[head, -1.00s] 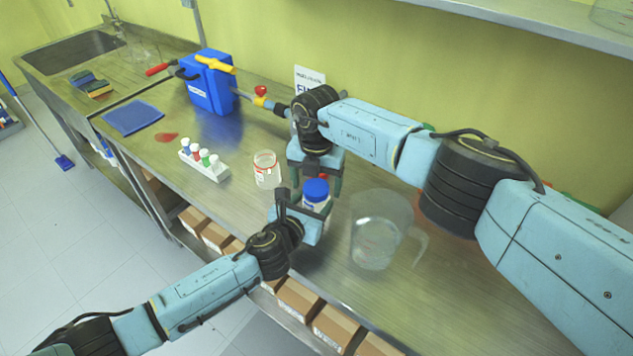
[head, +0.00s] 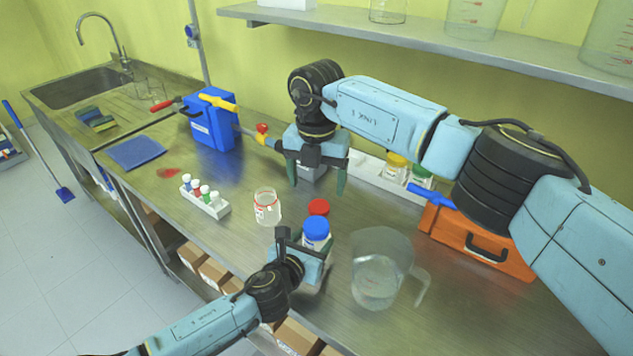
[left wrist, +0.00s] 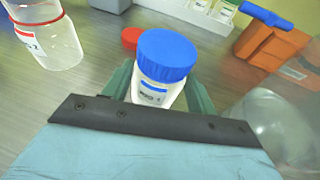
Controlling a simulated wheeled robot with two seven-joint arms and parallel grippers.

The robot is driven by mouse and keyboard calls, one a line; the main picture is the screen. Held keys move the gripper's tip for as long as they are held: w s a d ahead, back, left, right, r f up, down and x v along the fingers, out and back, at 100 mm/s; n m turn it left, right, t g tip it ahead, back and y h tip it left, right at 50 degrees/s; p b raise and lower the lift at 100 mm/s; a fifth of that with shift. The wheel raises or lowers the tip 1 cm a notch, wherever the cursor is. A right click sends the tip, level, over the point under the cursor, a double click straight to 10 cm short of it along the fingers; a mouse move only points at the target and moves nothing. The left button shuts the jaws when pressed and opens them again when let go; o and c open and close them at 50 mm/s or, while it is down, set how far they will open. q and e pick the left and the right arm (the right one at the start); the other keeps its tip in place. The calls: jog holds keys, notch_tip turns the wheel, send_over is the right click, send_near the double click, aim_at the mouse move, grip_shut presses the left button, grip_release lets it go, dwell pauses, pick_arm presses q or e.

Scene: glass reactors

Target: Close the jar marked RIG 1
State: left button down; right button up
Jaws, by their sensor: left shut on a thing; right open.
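A white jar (left wrist: 158,92) with a blue lid (head: 316,229) stands on the bench in front of me. The lid sits on its mouth and looks level; how tight it is I cannot tell. Its small label is hard to read. My left gripper (left wrist: 160,98) is shut on this jar's body, below the lid. A clear jar (head: 267,208) with a red ring and no lid stands to the left; its label seems to end in 2. A red lid (head: 318,207) lies just behind the held jar. My right gripper (head: 317,182) is open and empty, raised above and behind the jars.
A glass jug (head: 378,275) stands close right of the held jar. A rack of small vials (head: 205,204) is at left. A blue canister (head: 213,124), an orange toolbox (head: 475,245) and a white tray (head: 385,181) stand farther back. A shelf (head: 430,50) runs overhead.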

pick_arm(q)
jog(key=shift+c, duration=1.9)
grip_release()
jog(key=p+v, duration=0.1)
jog(key=v, duration=1.2)
jog(key=shift+s+p, duration=0.25)
jog(key=shift+p, duration=0.1)
